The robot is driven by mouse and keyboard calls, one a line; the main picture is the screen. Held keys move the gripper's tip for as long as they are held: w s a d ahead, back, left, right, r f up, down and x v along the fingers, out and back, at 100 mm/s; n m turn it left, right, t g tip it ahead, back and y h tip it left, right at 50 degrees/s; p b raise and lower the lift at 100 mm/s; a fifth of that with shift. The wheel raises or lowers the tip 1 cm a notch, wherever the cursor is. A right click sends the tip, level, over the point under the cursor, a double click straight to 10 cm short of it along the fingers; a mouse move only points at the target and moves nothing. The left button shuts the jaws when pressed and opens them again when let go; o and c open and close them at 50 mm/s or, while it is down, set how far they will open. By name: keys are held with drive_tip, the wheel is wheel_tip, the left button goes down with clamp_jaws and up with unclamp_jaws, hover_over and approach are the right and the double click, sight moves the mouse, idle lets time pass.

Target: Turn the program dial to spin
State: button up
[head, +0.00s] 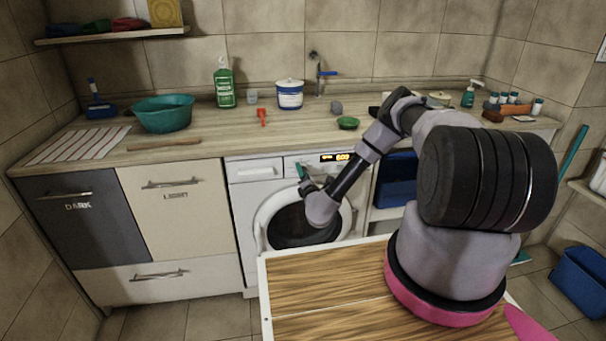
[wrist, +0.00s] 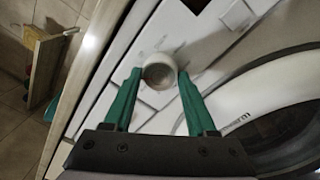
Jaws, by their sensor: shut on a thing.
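The white washing machine (head: 250,195) stands under the counter, with a lit display (head: 341,157) at its top right. Its program dial (wrist: 159,72) is a round, pale knob in the wrist view. My gripper (wrist: 160,77) has green fingers, one on each side of the dial, and is shut on it. In the head view my gripper (head: 301,171) is at the machine's control panel, and the dial is hard to make out there. The dial's pointer and the program markings are too small or blurred to read.
The round door (head: 300,225) of the machine is just below my gripper. The counter (head: 190,150) above holds a teal basin (head: 162,113), a green bottle (head: 224,83) and a white-and-blue tub (head: 290,94). A wooden-topped surface (head: 315,285) is in front.

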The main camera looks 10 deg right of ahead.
idle(0.3)
drive_tip(key=o, duration=1.4)
drive_tip(key=shift+c, duration=0.2)
drive_tip(key=s, duration=1)
drive_tip(key=shift+s+d+f, duration=0.25)
drive_tip(key=shift+s+d, duration=0.05)
drive_tip(key=shift+s, duration=0.1)
